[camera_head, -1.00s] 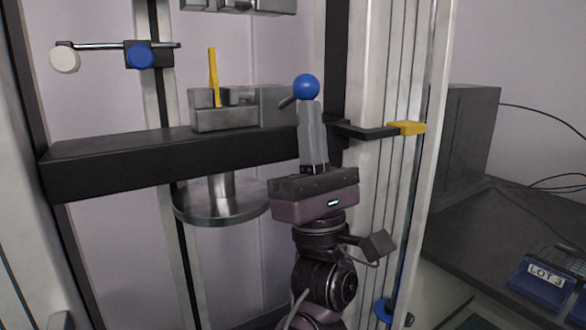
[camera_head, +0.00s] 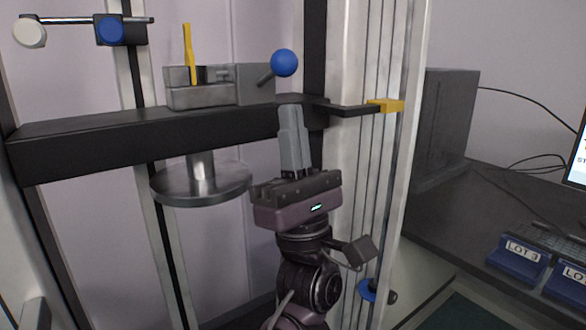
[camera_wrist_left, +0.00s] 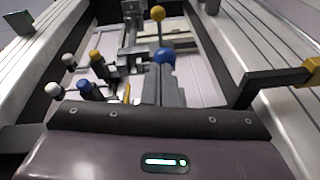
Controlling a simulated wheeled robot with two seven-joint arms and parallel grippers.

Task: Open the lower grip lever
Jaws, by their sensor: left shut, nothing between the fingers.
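The lower grip (camera_head: 205,90) is a grey block on the black crosshead beam. Its lever ends in a blue ball (camera_head: 284,63) on a short dark rod that points up and right from the block. My left gripper (camera_head: 291,108) is shut and empty, its fingers pointing up just below the ball, with a gap between them in the head view. In the left wrist view the blue ball (camera_wrist_left: 164,55) shows just beyond the fingertips, partly hidden by them. My right gripper is in neither view.
The black beam (camera_head: 90,140) lies left of my gripper, with a round metal plate (camera_head: 200,186) beneath it. A black bracket with a yellow end (camera_head: 385,106) sticks out to the right by the frame column. A yellow strip (camera_head: 188,55) stands in the grip.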

